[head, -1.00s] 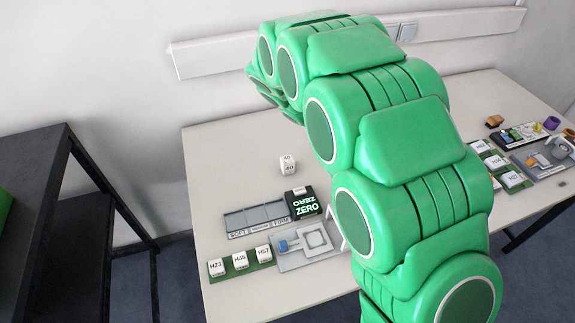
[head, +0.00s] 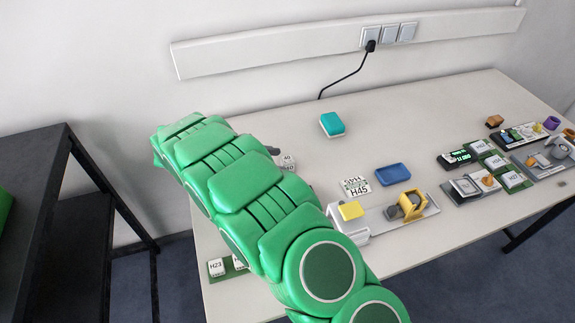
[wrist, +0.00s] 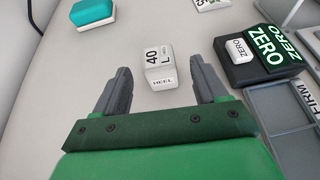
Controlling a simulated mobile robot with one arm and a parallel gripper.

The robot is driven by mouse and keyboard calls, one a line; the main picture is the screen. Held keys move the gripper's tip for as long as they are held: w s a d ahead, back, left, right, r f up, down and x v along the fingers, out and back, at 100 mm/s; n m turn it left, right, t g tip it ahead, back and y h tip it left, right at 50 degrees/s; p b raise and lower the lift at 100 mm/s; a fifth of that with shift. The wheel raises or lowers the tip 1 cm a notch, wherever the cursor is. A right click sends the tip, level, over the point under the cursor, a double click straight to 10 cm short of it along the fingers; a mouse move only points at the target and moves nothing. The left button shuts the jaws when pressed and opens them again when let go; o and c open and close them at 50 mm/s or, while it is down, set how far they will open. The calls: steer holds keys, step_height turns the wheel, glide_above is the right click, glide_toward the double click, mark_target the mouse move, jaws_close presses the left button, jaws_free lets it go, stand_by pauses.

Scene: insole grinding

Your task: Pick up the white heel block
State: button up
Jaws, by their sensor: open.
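I cannot tell the exact gap. In the head view only a grey part of the gripper (head: 272,150) shows beside the block.
A dark box marked ZERO (wrist: 262,58) and a grey sorting tray (wrist: 275,105) stand right of my gripper in the wrist view. A teal block (wrist: 92,13) lies beyond, at upper left. In the head view, a yellow pad (head: 350,211) and a blue tray (head: 393,174) lie right of my arm.

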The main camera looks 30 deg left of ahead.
mark_target(293, 163)
steer(key=shift+s+a+f, duration=0.3)
steer(key=shift+s+a, duration=0.05)
steer(key=shift+s, duration=0.05)
steer(key=shift+n, duration=0.3)
steer(key=shift+x, duration=3.85)
steer(key=shift+w+r, duration=0.1)
steer(key=shift+r, duration=0.1)
steer(key=c, duration=1.1)
